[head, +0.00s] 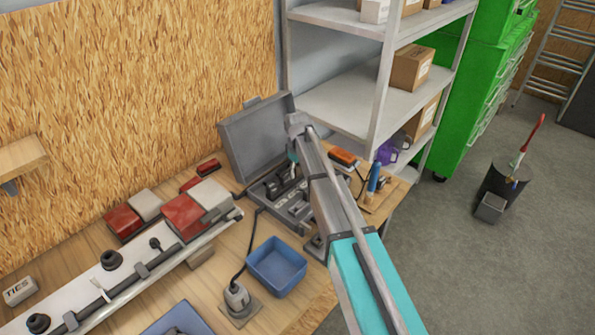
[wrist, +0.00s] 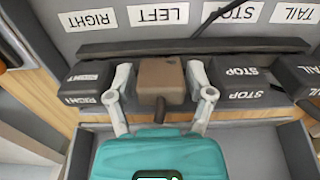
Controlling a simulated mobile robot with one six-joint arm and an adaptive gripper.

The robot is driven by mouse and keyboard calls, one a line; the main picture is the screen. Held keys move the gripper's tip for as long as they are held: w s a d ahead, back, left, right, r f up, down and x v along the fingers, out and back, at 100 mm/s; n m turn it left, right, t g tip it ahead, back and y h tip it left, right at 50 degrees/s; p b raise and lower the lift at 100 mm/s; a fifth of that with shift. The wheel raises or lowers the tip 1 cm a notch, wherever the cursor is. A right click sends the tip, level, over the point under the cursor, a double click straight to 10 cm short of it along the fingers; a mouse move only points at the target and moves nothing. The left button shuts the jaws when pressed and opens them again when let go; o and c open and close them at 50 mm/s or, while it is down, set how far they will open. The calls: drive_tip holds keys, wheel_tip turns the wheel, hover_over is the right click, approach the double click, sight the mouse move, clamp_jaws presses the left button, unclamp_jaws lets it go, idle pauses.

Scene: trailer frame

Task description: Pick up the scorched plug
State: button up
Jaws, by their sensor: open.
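The scorched plug (wrist: 160,77) is a brown block in the wrist view, in a row of dark plugs below the LEFT label. My gripper (wrist: 161,84) is open, with one pale finger on each side of the brown plug. Whether the fingers touch it I cannot tell. In the head view my gripper (head: 292,160) is down at the open grey case (head: 254,137) on the bench; the plug cannot be made out there.
Black plugs marked RIGHT (wrist: 88,84), STOP (wrist: 240,82) and TAIL (wrist: 296,80) flank the brown one. A blue bin (head: 277,267) and a light bar with red lamps (head: 184,215) are on the bench. Shelves (head: 335,100) stand behind.

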drive_tip(key=c, duration=0.7)
drive_tip(key=shift+r, duration=0.2)
wheel_tip(320, 180, up, 2)
drive_tip(key=p, duration=0.2)
drive_tip(key=shift+r+p, duration=0.15)
drive_tip(key=shift+p, duration=0.15)
drive_tip(key=s+a+r+p, duration=0.1)
drive_tip(key=s+r+p, duration=0.9)
drive_tip(key=s, duration=0.4)
drive_tip(key=shift+a+r, duration=0.15)
